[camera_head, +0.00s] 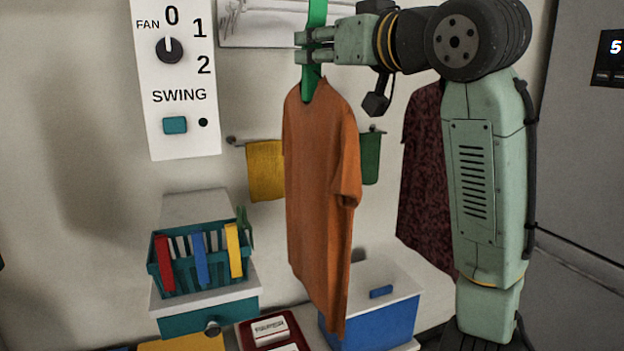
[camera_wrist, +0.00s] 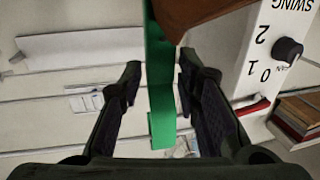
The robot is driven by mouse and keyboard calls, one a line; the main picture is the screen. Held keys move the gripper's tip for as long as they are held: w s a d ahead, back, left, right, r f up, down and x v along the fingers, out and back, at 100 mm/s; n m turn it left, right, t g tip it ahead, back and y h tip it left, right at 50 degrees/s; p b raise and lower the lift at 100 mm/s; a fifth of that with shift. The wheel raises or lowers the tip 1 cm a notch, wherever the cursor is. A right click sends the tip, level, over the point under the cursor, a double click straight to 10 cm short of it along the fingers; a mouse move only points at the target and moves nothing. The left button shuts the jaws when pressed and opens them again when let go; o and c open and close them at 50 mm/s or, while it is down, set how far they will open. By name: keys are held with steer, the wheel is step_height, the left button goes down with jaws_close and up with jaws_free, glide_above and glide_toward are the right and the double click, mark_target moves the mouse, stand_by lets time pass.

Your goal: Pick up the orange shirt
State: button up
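The orange shirt (camera_head: 322,185) hangs in the middle of the head view on a green hanger (camera_head: 317,12). Its lower hem comes down in front of a blue box. My gripper (camera_head: 305,47) is at the hanger, just above the shirt's collar. A corner of the orange shirt (camera_wrist: 200,10) shows at the top of the wrist view. The exact contact of the fingers is partly hidden.
A fan panel (camera_head: 175,80) is on the wall at left. A teal basket (camera_head: 165,284) stands on a drawer unit below it. A yellow towel (camera_head: 265,170) hangs behind the shirt. The blue box (camera_head: 395,322) is below. A dark red garment (camera_head: 422,170) hangs behind my arm.

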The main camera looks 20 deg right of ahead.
steer(key=shift+x, duration=1.35)
steer(key=shift+c, duration=0.5)
jaws_close()
